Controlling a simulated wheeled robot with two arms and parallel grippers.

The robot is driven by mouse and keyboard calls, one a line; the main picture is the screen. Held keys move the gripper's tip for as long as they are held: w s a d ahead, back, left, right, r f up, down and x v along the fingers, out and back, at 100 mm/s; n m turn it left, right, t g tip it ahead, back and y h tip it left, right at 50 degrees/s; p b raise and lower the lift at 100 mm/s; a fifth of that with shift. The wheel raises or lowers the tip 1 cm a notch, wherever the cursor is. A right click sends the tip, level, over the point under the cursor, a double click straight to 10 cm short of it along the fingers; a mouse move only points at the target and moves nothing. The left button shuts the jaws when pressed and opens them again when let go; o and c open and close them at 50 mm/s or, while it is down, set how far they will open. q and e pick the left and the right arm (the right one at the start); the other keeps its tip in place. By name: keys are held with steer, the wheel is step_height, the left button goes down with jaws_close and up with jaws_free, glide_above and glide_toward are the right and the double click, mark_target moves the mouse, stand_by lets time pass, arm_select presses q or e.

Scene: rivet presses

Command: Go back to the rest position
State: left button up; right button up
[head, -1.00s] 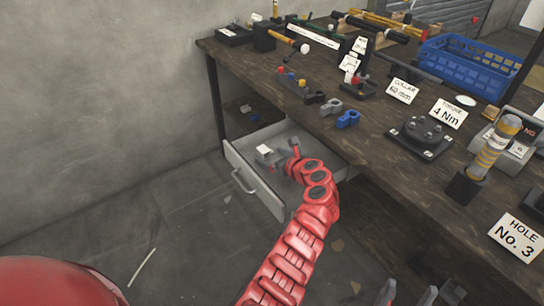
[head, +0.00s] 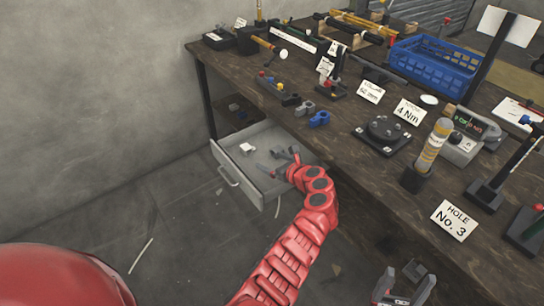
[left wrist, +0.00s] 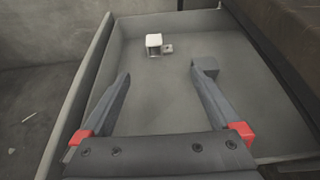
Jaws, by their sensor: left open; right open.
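My left gripper (head: 287,158) is open and empty over the open drawer (head: 231,168), which is pulled out under the workbench. In the left wrist view its two fingers (left wrist: 160,85) stand apart above the drawer floor. A small white block with a grey piece beside it (left wrist: 154,42) lies in the drawer beyond the fingers. A grey block (left wrist: 206,67) lies near the tip of the right-hand finger; I cannot tell if they touch. My right gripper (head: 403,288) is open and empty at the bottom right of the head view, low in front of the workbench.
The dark workbench (head: 350,150) carries a blue crate (head: 435,64), a blue clamp-like part (head: 319,119), a black fixture (head: 384,134), a yellow-banded cylinder (head: 432,145) and several label cards. The floor (head: 100,235) left of the drawer is mostly clear, with a few scraps.

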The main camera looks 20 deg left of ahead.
arm_select(q)
steer(key=shift+w+a+f, duration=0.15)
steer(key=shift+f, duration=0.05)
steer(key=shift+r, duration=0.1)
